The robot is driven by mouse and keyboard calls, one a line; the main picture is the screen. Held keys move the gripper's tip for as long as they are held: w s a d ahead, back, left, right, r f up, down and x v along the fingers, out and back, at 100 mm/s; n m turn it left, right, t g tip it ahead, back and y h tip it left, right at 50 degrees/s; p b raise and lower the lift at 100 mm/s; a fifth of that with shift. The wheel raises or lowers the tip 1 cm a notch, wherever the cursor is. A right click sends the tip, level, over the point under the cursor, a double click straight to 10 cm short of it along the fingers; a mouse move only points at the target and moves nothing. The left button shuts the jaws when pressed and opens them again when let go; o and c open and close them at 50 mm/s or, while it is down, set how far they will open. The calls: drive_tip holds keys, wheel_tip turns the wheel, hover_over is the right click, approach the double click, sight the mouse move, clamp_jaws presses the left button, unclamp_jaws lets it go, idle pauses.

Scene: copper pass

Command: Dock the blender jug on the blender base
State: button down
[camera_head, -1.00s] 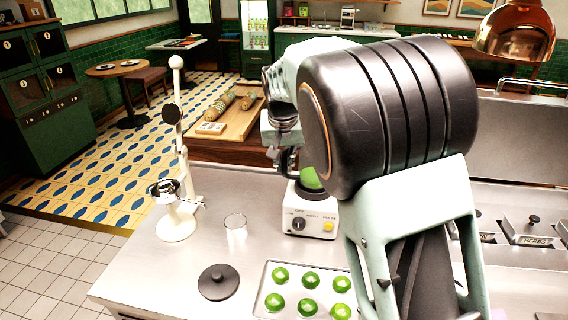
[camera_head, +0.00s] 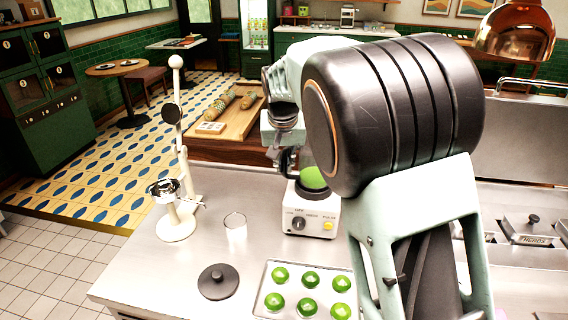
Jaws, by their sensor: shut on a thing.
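The blender base (camera_head: 312,218) stands on the steel counter, white with a dark knob and a yellow button. The blender jug shows only in part, as green contents (camera_head: 313,178) just above the base's dark top. My arm hides the rest of the jug, and I cannot tell whether it is fully seated. My gripper (camera_head: 287,160) is at the jug's left side, mostly hidden behind my arm, shut on the jug.
A dark round lid (camera_head: 218,281) lies on the counter. A tray (camera_head: 262,302) of several green limes is in front of the base. A clear glass (camera_head: 235,228) and a white lever press (camera_head: 177,222) stand to the left.

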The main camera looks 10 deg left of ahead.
drive_tip(key=shift+f+b, duration=0.4)
drive_tip(key=shift+f, duration=0.1)
drive_tip(key=c, duration=2.3)
unclamp_jaws()
drive_tip(key=p+v, duration=0.5)
drive_tip(key=v, duration=0.6)
